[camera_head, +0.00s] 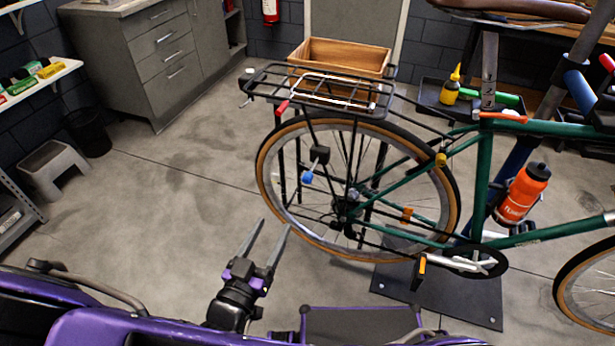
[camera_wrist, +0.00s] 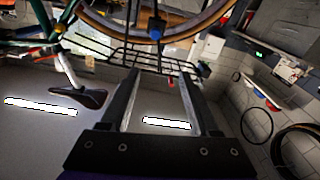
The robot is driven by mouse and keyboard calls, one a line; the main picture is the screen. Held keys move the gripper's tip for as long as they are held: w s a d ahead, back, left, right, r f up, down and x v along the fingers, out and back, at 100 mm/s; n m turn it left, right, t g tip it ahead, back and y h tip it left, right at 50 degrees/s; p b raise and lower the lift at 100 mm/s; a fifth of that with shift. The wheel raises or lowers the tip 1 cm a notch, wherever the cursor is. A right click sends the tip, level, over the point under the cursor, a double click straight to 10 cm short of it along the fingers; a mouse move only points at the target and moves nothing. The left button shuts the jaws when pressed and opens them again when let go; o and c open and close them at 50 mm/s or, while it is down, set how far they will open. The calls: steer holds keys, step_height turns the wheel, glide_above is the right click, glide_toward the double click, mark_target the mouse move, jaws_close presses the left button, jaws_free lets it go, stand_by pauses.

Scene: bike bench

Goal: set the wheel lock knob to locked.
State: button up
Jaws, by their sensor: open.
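A blue-ended knob (camera_head: 307,177) on a short stem joins a small black block (camera_head: 320,154) beside the rear wheel (camera_head: 262,185); it looks like the wheel lock knob. In the head view its blue end points down and left. Any lock markings are too small to read. It also shows as a blue spot in the wrist view (camera_wrist: 155,35), at the top centre beyond my fingers. My gripper (camera_head: 273,225) is open and empty, below and left of the knob and clear of the wheel. Its two long fingers also show in the wrist view (camera_wrist: 158,78).
The green bicycle (camera_head: 483,165) stands over a dark floor plate (camera_head: 450,290). A black rear rack (camera_head: 270,82) with a red-ended lever (camera_head: 281,107) sits above the wheel. A wooden box (camera_head: 345,57) stands behind. The floor left of the wheel is clear.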

steer(key=shift+s+a, duration=0.25)
steer(key=shift+s, duration=0.45)
steer(key=v, duration=1.7)
steer(key=shift+s, duration=0.2)
steer(key=shift+f, duration=0.1)
